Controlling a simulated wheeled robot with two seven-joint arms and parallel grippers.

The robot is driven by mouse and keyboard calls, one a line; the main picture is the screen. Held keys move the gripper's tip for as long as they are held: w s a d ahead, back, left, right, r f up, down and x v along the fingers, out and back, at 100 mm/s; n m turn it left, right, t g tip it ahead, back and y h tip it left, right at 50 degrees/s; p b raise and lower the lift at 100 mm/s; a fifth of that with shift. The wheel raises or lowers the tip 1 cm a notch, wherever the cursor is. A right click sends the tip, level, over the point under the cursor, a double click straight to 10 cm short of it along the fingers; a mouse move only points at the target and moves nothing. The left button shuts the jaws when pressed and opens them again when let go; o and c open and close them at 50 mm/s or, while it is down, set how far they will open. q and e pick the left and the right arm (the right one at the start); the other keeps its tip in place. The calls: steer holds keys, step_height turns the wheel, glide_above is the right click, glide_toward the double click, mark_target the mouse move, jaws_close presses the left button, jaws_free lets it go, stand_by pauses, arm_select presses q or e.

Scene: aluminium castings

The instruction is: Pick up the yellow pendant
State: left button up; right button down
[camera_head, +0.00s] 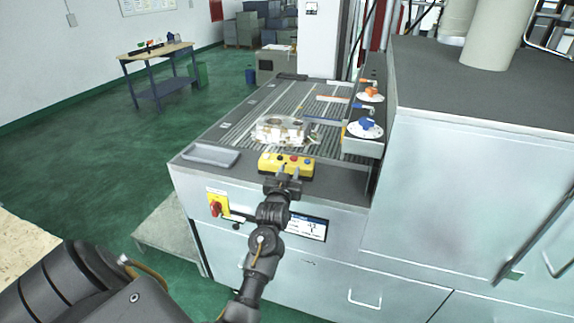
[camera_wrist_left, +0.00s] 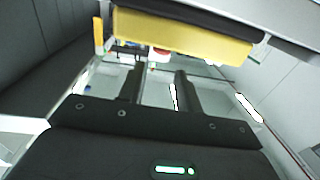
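The yellow pendant (camera_head: 287,164) is a long box with coloured buttons on top, including a red one and a blue one. It lies at the front edge of the grey machine top. In the left wrist view the yellow pendant (camera_wrist_left: 185,38) spans the top of the picture, beyond the fingertips. My left gripper (camera_head: 284,180) is at the pendant's near side, over the machine's front. In the left wrist view the fingers of my left gripper (camera_wrist_left: 161,72) stand apart with nothing seen between them. Whether they touch the pendant is unclear. My right gripper is out of view.
A clear casting-like block (camera_head: 282,130) sits just behind the pendant on the ribbed bed. A grey tray (camera_head: 210,155) lies to its left. Valves with orange and blue handles (camera_head: 365,127) stand to the right. A red switch (camera_head: 215,208) is on the front panel.

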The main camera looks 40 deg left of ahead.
mark_target(293, 160)
arm_select(q)
steer(key=shift+x, duration=0.75)
steer(key=shift+w+a+r+p, duration=0.2)
steer(key=shift+w+p, duration=0.2)
steer(key=shift+p, duration=0.2)
steer(key=x, duration=0.1)
steer(key=p+x, duration=0.2)
steer(key=shift+w+a+f, duration=0.15)
steer(key=shift+f, duration=0.15)
steer(key=shift+w+a+f, duration=0.15)
steer(key=shift+w+a, duration=0.05)
steer(key=shift+w, duration=0.25)
steer(key=shift+c, duration=0.4)
